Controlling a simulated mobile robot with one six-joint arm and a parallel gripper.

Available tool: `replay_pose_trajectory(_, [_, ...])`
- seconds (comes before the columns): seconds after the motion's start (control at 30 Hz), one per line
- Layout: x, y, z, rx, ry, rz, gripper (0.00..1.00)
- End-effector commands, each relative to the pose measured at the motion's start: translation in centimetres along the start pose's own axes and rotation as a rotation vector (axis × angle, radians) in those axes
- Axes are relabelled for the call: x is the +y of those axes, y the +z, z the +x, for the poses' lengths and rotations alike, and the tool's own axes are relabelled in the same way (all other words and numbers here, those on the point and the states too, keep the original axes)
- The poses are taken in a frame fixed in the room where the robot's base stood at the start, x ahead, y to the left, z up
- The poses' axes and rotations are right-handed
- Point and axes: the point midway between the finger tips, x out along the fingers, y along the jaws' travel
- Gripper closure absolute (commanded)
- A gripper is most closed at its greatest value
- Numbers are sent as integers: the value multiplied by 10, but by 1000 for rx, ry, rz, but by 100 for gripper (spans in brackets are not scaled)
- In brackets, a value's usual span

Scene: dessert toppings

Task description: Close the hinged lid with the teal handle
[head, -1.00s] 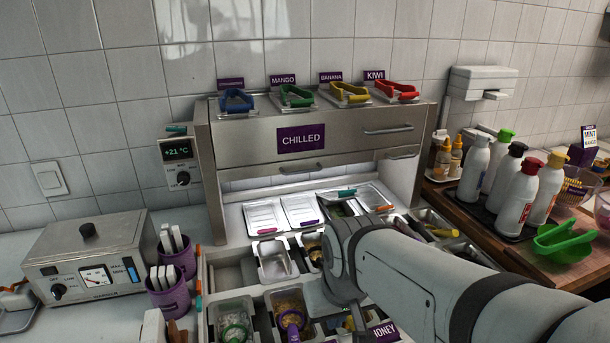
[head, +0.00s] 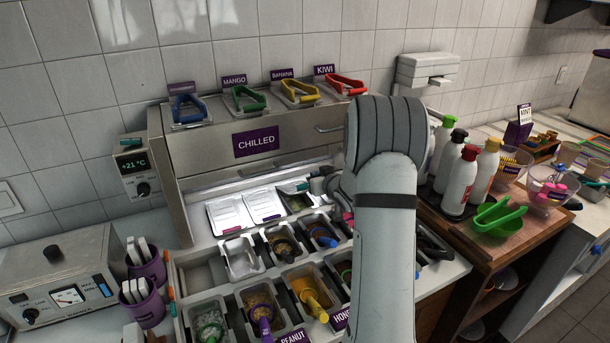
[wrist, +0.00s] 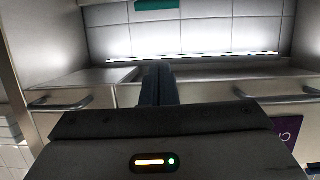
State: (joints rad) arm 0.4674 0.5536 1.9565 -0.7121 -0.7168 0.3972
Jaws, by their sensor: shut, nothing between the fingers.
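A teal bar (wrist: 156,4) is at that view's top edge, apart from the fingertips.
Topping bins (head: 255,297) with scoops fill the front. The CHILLED cabinet (head: 215,152) overhangs the bay. Sauce bottles (head: 459,182) stand on the right. The wrist view shows metal bar handles (wrist: 60,103) near the gripper.

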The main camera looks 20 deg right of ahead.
Motion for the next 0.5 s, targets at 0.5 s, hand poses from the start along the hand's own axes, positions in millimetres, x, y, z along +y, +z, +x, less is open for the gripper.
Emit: replay_pose_trajectory(0.5, [4, 0, 63, 42, -35, 12, 100])
